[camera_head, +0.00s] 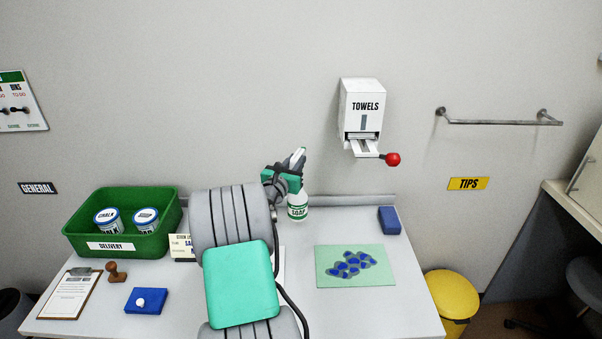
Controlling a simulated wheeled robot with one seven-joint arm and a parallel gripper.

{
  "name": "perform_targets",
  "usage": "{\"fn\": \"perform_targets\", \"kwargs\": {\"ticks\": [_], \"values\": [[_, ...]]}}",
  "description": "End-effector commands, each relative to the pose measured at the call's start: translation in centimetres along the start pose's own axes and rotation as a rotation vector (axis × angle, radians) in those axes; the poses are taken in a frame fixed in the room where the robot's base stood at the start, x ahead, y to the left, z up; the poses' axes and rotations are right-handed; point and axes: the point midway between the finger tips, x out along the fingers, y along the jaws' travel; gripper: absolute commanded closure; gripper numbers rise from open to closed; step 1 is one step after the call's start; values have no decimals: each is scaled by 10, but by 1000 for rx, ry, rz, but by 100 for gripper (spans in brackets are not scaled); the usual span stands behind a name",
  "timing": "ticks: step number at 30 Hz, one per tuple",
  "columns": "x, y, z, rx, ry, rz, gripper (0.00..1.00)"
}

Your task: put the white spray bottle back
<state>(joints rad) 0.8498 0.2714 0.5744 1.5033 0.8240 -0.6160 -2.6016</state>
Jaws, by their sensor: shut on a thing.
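The white spray bottle (298,211) stands out at the back of the bench, right of my arm, with a green-and-white label on its body. My gripper (290,177) is shut on its upper part, and the bottle looks about upright. My arm and gripper hide part of the bottle's top and left side. I cannot tell whether its base touches the bench or hangs just above it.
A green delivery bin (122,245) with two tins stands at left. A clipboard (69,293), stamp (117,271) and blue box (146,301) lie in front. A green mat (382,268) with blue pieces and a blue block (389,220) lie right. A towel dispenser (362,112) hangs above.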

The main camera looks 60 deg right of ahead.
Motion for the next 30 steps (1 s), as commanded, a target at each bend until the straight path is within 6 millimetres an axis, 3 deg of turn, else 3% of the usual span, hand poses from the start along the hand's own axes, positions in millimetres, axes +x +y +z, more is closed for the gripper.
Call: {"fn": "perform_targets", "kwargs": {"ticks": [9,15,26,27,30], "values": [[26,-3,-28,1,-6,-1,100],[26,-2,-54,1,-6,1,100],[25,-2,-61,2,-7,1,100],[25,-2,-64,1,-2,0,78],[25,-2,-63,1,-2,0,69]]}}
